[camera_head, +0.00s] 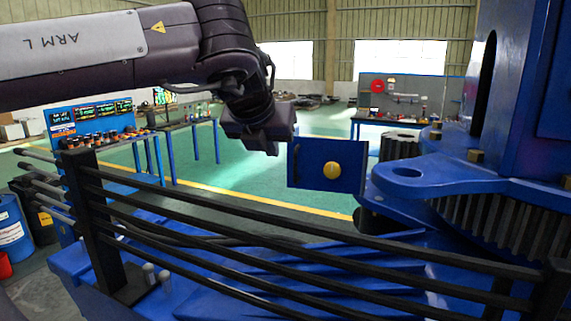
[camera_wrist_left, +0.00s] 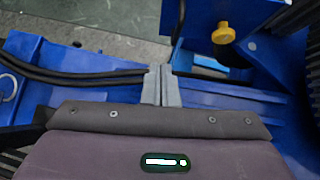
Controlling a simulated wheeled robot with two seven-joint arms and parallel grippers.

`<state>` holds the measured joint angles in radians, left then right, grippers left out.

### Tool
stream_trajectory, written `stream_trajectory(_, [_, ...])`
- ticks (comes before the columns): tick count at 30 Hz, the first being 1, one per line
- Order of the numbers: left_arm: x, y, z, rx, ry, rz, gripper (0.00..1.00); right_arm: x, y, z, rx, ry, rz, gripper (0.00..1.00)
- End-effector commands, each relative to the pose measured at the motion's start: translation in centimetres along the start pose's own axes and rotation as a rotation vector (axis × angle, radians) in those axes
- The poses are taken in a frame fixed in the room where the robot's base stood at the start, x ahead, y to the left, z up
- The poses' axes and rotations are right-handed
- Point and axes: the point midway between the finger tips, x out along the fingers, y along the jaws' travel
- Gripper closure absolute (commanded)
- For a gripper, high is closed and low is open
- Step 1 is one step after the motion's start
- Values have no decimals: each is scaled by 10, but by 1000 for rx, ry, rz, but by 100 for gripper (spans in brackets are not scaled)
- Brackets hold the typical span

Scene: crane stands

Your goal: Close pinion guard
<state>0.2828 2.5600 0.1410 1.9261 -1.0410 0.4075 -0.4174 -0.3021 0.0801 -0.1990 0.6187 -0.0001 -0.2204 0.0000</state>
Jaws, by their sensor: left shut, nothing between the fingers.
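The pinion guard (camera_head: 308,172) is a flat blue plate with a round yellow knob (camera_head: 332,170). It stands out to the left of the toothed pinion (camera_head: 400,146), leaving the pinion's side exposed. My left gripper (camera_head: 272,148) hangs just left of the guard and looks apart from it. In the left wrist view its grey fingers (camera_wrist_left: 161,86) are together and empty. That view shows the guard (camera_wrist_left: 195,18) and its yellow knob (camera_wrist_left: 223,33) at upper right, beyond the fingers. My right gripper is not in view.
Black railings (camera_head: 240,215) cross the foreground below my left arm. A blue crane bracket (camera_head: 455,175) and a large toothed ring (camera_head: 500,228) fill the right. Dark cables (camera_wrist_left: 75,74) run left of the fingers. Workbenches stand far back on the green floor.

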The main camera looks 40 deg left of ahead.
Motion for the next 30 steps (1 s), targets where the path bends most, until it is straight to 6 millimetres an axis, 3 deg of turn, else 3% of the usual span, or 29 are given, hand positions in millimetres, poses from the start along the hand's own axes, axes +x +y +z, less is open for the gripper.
stream_trajectory(13, [89, 1, 2, -1, 7, 3, 100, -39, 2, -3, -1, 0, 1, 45])
stream_trajectory(19, [106, 1, 23, -2, 3, 3, 100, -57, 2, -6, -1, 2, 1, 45])
stream_trajectory(30, [116, 0, 28, -1, 1, 0, 100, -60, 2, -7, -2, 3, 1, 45])
